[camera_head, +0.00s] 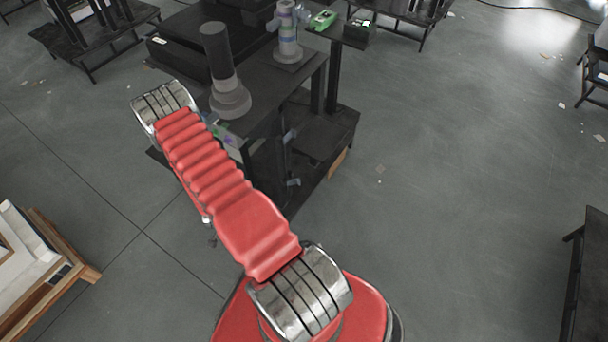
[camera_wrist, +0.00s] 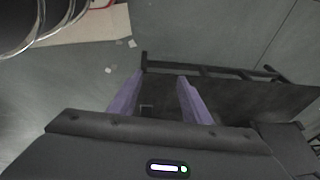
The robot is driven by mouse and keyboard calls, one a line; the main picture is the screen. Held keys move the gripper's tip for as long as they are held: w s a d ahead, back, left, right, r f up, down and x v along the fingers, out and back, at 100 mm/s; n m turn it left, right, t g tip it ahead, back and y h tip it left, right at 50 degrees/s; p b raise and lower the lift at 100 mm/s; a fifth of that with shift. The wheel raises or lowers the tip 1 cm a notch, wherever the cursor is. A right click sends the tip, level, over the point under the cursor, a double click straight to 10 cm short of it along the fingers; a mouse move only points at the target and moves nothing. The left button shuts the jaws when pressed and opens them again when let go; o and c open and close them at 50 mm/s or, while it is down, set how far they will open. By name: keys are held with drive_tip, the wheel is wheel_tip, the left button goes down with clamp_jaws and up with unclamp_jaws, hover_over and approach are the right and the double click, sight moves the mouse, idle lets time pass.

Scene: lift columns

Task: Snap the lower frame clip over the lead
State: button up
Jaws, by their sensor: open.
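My gripper (camera_wrist: 159,92) shows in the wrist view as two purple fingers, apart, with nothing between them. Beyond the fingertips is a dark frame with a bar and slats (camera_wrist: 215,72), and dark shadow below it. I cannot make out the lower frame clip or the lead in either view. In the head view, my red arm reaches up and left to the side of a dark workbench (camera_head: 262,122), and my gripper is hidden behind it.
A dark upright cylinder on a grey round base (camera_head: 230,98) and a pale banded column (camera_head: 289,30) stand on the bench. A green item (camera_head: 321,20) lies behind. A wooden-framed table (camera_head: 40,275) is at lower left.

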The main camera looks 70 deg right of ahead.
drive_tip(key=s+d+f+m+h, duration=0.3)
drive_tip(key=s+d+f+m, duration=0.15)
drive_tip(key=s+f, duration=0.25)
drive_tip(key=m+g+h, duration=0.1)
drive_tip(key=m+h, duration=1.1)
approach(294, 183)
drive_tip(key=shift+s+d, duration=0.2)
drive_tip(key=shift+s, duration=0.3)
drive_tip(key=shift+s+d, duration=0.25)
drive_tip(key=shift+s, duration=0.25)
drive_tip(key=shift+d, duration=0.1)
drive_tip(key=d, duration=1.3)
drive_tip(key=shift+d, duration=0.3)
drive_tip(key=shift+n, duration=0.25)
drive_tip(key=shift+c, duration=0.2)
